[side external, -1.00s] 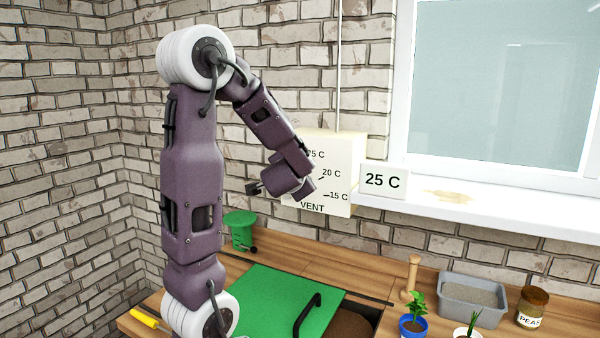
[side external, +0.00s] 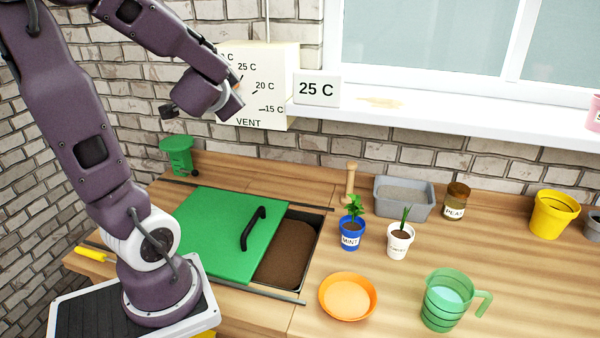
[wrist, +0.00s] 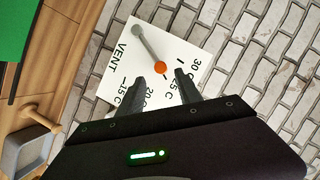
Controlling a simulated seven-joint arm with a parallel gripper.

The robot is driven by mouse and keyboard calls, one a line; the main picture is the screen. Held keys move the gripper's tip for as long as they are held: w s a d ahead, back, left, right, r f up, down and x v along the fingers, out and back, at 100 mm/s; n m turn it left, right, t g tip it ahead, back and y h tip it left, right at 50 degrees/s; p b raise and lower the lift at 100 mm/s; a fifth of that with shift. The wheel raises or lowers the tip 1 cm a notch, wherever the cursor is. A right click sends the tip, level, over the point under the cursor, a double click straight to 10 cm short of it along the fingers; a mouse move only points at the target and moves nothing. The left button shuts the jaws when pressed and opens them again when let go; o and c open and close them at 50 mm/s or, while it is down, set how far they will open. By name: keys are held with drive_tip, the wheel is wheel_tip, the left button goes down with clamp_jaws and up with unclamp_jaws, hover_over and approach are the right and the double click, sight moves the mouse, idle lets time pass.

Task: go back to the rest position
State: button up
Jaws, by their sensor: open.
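My gripper (wrist: 158,86) is open in the wrist view, its two dark fingers apart and nothing held between them. It faces the white vent panel (side external: 270,75) on the brick wall. The panel's grey lever (wrist: 148,45) has an orange knob (wrist: 160,67) just beyond the fingertips, near the 20 C to 25 C part of the scale. I cannot tell whether a finger touches the knob. In the side view my arm reaches in from the upper left, and its end covers part of the panel's left side.
A 25 C sign (side external: 317,89) stands on the white sill. Below are a green lid (side external: 215,225) partly over a soil bin (side external: 288,252), a green dispenser-like object (side external: 177,152), a wooden peg (side external: 350,180), two potted plants, a grey tray (side external: 403,210), an orange dish (side external: 347,314) and a green jug (side external: 440,312).

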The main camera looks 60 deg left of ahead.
drive_tip(key=s+d+f+n+g+h, duration=0.1)
drive_tip(key=s+d+f+g+h, duration=0.35)
drive_tip(key=d, duration=0.85)
drive_tip(key=s+d+f+m+t+h, duration=0.1)
drive_tip(key=d+h, duration=0.3)
drive_tip(key=d, duration=0.4)
drive_tip(key=s+d+f+m+t+h, duration=0.1)
drive_tip(key=s+d+m+t+h, duration=0.1)
drive_tip(key=d+h, duration=0.3)
drive_tip(key=d, duration=0.4)
drive_tip(key=shift+d+f, duration=0.2)
drive_tip(key=shift+d, duration=0.05)
